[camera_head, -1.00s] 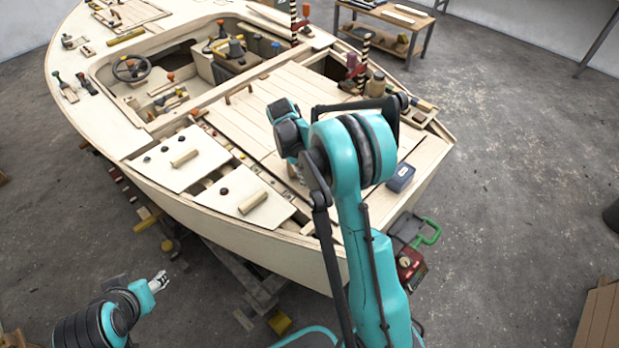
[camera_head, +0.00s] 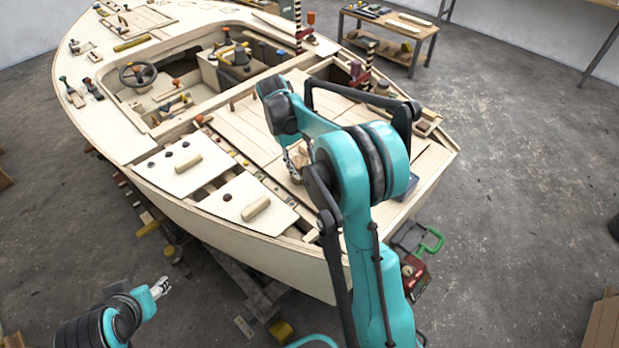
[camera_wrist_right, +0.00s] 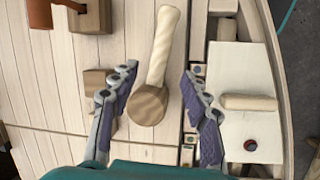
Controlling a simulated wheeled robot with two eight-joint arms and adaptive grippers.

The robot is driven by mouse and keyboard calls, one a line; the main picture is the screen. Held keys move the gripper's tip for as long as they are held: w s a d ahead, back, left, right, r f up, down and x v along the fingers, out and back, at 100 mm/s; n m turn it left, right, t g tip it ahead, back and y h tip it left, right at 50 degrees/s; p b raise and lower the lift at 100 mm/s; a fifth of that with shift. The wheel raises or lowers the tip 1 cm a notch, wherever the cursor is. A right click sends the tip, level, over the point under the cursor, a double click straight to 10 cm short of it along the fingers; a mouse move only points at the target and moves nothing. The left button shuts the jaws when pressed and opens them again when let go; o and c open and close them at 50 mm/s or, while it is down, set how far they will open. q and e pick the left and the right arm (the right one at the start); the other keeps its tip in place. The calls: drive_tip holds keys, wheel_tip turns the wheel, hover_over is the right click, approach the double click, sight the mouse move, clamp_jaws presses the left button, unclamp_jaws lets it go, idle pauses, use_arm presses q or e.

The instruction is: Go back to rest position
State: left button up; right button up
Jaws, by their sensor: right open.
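My right gripper (camera_wrist_right: 159,72) is open over the plywood deck (camera_head: 245,125) of the hull. In the right wrist view a wooden mallet (camera_wrist_right: 148,104), with a round brown end and a pale handle, lies between the two spread fingers. Gaps show between it and both fingers. In the head view my right arm reaches over the stern and hides most of that gripper. My left gripper (camera_head: 160,287) is low at the left, off the hull and away from the deck; its fingers are too small to judge.
Two pale hatch panels (camera_head: 245,202) with handles lie left of the right arm. Brown wooden blocks (camera_wrist_right: 98,85) sit left of the mallet. A red machine with a green handle (camera_head: 432,242) stands beside the stern.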

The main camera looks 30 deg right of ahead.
drive_tip(key=shift+v, duration=1.55)
drive_tip(key=s+a+r+t+y, duration=0.1)
drive_tip(key=s+a+r+t, duration=0.15)
drive_tip(key=s, duration=0.35)
drive_tip(key=s+a+r+t, duration=0.2)
drive_tip(key=s+r+t, duration=0.1)
drive_tip(key=s, duration=0.2)
drive_tip(key=s+a+f+t, duration=0.1)
drive_tip(key=s+a+t, duration=0.1)
drive_tip(key=s, duration=0.3)
drive_tip(key=s+a+f+m+t+y, duration=0.1)
drive_tip(key=s+a+f+t, duration=0.1)
drive_tip(key=s, duration=0.4)
drive_tip(key=shift+a+f, duration=0.15)
drive_tip(key=shift+a, duration=0.25)
